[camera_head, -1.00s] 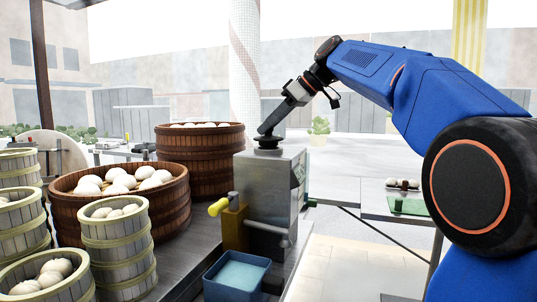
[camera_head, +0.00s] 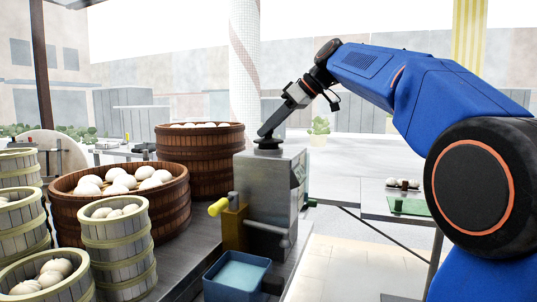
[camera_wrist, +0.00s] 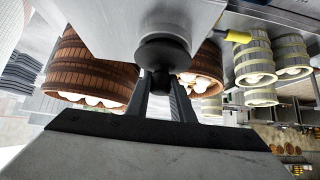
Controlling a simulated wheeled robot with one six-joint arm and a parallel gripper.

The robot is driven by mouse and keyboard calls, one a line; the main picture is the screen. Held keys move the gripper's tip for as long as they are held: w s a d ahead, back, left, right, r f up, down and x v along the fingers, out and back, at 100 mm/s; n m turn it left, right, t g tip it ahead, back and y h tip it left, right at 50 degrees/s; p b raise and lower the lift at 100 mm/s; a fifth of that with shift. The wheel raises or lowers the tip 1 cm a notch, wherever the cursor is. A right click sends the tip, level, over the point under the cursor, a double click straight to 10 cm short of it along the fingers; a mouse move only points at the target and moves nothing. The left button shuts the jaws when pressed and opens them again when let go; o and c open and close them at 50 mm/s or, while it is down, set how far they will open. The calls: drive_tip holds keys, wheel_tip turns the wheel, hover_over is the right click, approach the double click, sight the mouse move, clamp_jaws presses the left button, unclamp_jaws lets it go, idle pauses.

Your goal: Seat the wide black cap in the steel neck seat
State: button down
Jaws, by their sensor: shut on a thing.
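The wide black cap (camera_head: 268,143) is at the top of the steel box (camera_head: 268,185), over the place of the neck seat. It also shows as a dark round disc in the wrist view (camera_wrist: 163,53). My gripper (camera_head: 267,134) reaches down from the upper right and is shut on the cap's narrow stem; the fingers close around it in the wrist view (camera_wrist: 161,92). The neck seat is hidden under the cap, so I cannot tell whether the cap is fully down in it.
Large brown steamers with buns (camera_head: 120,205) stand left of the box, with smaller pale steamers (camera_head: 117,250) nearer. A yellow-handled tap (camera_head: 218,207) sticks out of the box's front. A blue bin (camera_head: 236,278) stands below. A side table (camera_head: 376,208) is at right.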

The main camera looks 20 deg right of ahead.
drive_tip(key=shift+f, duration=0.8)
idle(0.9)
drive_tip(key=c, duration=1.5)
unclamp_jaws()
drive_tip(key=shift+o, duration=0.2)
drive_tip(key=shift+d+r, duration=0.1)
drive_tip(key=v, duration=1.7)
drive_tip(key=shift+s+d, duration=0.1)
